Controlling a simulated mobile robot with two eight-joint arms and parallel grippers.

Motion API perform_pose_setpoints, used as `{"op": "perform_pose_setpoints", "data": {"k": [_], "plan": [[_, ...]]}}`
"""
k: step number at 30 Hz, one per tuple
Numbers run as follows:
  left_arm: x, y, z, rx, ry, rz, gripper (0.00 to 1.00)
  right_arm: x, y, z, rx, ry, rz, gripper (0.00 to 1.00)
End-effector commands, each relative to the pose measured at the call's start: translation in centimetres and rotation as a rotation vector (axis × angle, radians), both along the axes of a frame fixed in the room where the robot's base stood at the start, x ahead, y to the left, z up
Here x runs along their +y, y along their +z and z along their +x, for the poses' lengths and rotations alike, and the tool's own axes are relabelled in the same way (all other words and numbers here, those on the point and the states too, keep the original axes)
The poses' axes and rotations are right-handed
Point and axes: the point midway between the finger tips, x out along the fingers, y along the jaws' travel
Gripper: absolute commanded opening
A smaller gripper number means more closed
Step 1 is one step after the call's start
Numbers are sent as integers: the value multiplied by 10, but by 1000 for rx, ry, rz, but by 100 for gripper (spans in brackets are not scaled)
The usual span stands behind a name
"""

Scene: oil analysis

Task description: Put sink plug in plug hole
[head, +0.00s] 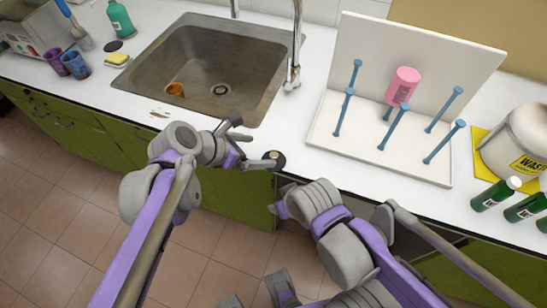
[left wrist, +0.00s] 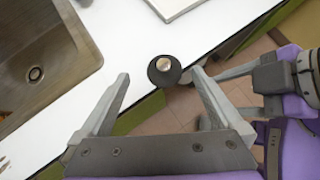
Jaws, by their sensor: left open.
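The sink plug (head: 276,157), a dark disc with a metal knob, is at the front edge of the white counter, right of the sink. It also shows in the left wrist view (left wrist: 164,70). My left gripper (head: 252,146) is open beside it; in the left wrist view the plug appears between and slightly beyond the fingertips, with gaps on both sides. The plug hole (head: 220,90) is in the bottom of the metal sink (head: 185,55) and is uncovered. My right arm (head: 345,240) is low in front of the cabinets; its gripper's jaws are not clear.
An orange-brown item (head: 175,89) lies in the sink. The tap (head: 295,50) stands at its right. A white drying rack (head: 430,172) with blue pegs and a pink bottle (head: 403,85) is to the right. Green bottles (head: 496,194) stand farther right.

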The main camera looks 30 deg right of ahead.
Motion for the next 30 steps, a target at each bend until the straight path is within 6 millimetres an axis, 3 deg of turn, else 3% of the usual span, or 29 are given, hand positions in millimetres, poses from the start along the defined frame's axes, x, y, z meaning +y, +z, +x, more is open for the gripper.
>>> {"op": "perform_pose_setpoints", "data": {"k": [18, 27, 30], "plan": [[-48, -57, 1, -3, -2, 3, 100, 0, -7, -1, 2, 0, 0, 65], [-51, -61, 2, -3, -1, 3, 100, 0, -7, -1, 2, 0, 0, 65], [-51, -60, 2, -3, -1, 3, 84, 0, -7, -1, 2, 0, 0, 65]]}}
